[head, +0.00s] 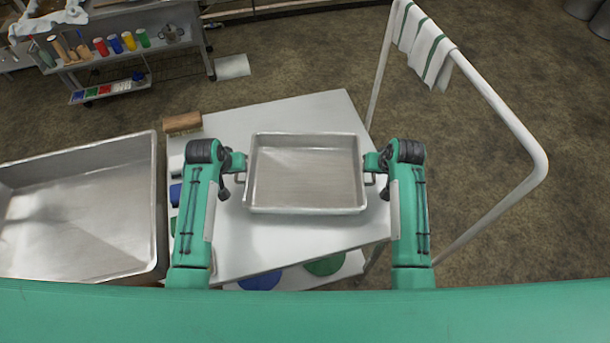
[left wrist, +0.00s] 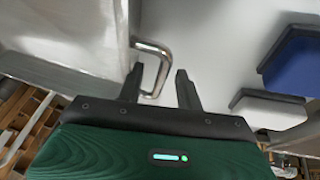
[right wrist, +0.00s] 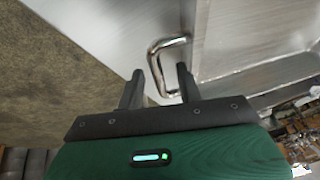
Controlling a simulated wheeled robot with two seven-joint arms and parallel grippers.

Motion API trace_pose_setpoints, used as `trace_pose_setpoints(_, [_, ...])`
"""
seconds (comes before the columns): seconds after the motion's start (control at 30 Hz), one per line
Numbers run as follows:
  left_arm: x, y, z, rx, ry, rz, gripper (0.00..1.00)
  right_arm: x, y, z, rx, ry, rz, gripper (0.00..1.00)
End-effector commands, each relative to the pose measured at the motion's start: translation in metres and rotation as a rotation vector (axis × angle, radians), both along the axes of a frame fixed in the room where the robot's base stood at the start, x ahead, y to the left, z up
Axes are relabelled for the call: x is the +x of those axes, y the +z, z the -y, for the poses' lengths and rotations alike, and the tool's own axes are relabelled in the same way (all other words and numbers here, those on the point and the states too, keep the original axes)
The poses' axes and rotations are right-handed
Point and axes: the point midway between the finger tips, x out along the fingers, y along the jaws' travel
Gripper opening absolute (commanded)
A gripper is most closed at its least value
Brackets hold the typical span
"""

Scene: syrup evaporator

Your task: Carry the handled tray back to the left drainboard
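The handled tray (head: 305,210) is a shallow rectangular metal pan, empty and level, over the steel worktop (head: 290,245). I cannot tell whether it touches the top. My left gripper (head: 239,166) is at its left handle; in the left wrist view the fingers (left wrist: 158,74) are apart, with the bent metal handle (left wrist: 163,60) between their tips. My right gripper (head: 374,166) is at the right handle; in the right wrist view its fingers (right wrist: 160,72) are apart, with the handle (right wrist: 154,62) between them. No surface is clearly recognisable as the left drainboard.
A deep metal basin (head: 155,225) stands left of the worktop. A wooden brush (head: 182,123) lies at the worktop's back left corner, and a blue block (head: 175,194) at its left edge. A white rail (head: 520,135) with a striped towel (head: 424,47) stands at right.

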Motion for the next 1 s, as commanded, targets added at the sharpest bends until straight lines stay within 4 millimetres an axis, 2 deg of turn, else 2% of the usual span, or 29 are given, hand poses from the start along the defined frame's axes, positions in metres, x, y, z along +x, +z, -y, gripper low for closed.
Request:
trace_pose_setpoints(0.17, [0.0035, -0.0085, 0.0018, 0.0, 0.001, 0.0, 0.36, 0.0037, -0.0083, -0.0017, 0.0, 0.0, 0.0, 0.36])
trace_pose_setpoints(0.43, [0.0039, -0.0093, 0.0018, 0.0, 0.0, 0.0, 0.36, 0.004, -0.0091, -0.0019, 0.0, 0.0, 0.0, 0.36])
trace_pose_setpoints(0.47, [0.0038, -0.0093, 0.0018, 0.0, 0.0, 0.0, 0.34, 0.004, -0.0091, -0.0018, 0.0, 0.0, 0.0, 0.34])
trace_pose_setpoints(0.63, [0.0038, -0.0092, 0.0017, 0.0, 0.0, 0.0, 0.01, 0.0039, -0.009, -0.0018, 0.0, 0.001, 0.0, 0.01])
trace_pose_setpoints(1.0, [0.0037, -0.0091, 0.0016, 0.0, 0.0, 0.0, 0.0, 0.0038, -0.009, -0.0017, 0.0, 0.001, 0.0, 0.0])
